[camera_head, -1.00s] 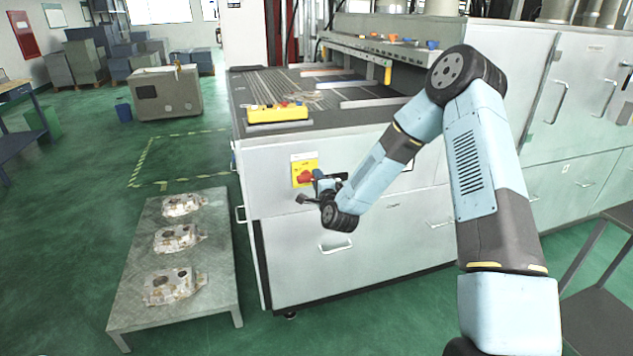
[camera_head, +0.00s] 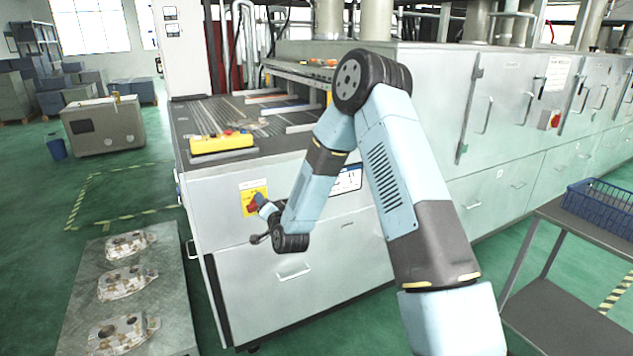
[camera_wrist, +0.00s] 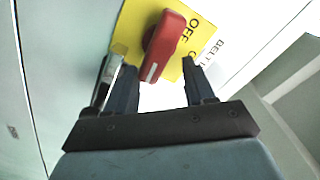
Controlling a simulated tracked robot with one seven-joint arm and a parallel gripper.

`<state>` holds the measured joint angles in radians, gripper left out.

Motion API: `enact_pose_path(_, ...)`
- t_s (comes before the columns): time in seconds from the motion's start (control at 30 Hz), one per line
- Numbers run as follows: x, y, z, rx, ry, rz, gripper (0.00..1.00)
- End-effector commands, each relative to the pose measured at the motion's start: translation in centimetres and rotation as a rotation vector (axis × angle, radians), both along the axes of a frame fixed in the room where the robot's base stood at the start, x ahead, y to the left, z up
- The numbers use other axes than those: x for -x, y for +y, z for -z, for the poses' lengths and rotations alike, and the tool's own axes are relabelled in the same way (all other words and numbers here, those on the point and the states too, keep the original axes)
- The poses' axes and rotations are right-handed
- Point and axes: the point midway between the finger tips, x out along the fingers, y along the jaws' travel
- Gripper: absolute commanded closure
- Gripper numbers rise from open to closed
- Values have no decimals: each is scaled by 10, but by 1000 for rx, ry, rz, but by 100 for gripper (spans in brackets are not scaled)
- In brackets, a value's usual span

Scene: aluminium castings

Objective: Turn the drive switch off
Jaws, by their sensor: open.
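The drive switch is a red rotary handle (camera_wrist: 165,45) on a yellow plate (camera_wrist: 130,30) on the pale machine front. In the wrist view the plate reads "OFF", and a white label beside it begins "BELT". The handle sits tilted, its white-marked end at lower left. My gripper (camera_wrist: 158,68) is open, one finger on each side of the handle's lower end; I cannot tell whether either touches it. In the head view the switch (camera_head: 251,204) is low on the machine's left front, and my gripper (camera_head: 262,206) partly covers its right side.
A yellow control box (camera_head: 221,143) lies on the machine top (camera_head: 185,115). A low table (camera_head: 75,300) with castings (camera_head: 128,283) stands left. Another red switch (camera_head: 549,120) is on the cabinets at right. A trolley (camera_head: 590,232) with a blue basket (camera_head: 605,200) stands at right.

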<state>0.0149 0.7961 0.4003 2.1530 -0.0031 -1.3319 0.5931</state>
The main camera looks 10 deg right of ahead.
Motion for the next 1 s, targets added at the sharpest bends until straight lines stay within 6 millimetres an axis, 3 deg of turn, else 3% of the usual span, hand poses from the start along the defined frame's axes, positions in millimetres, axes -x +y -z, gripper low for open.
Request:
enact_pose_path(0.83,7,27,-12,833,-246,-13,51)
enact_pose_path(1.0,33,17,-11,843,-244,-12,51)
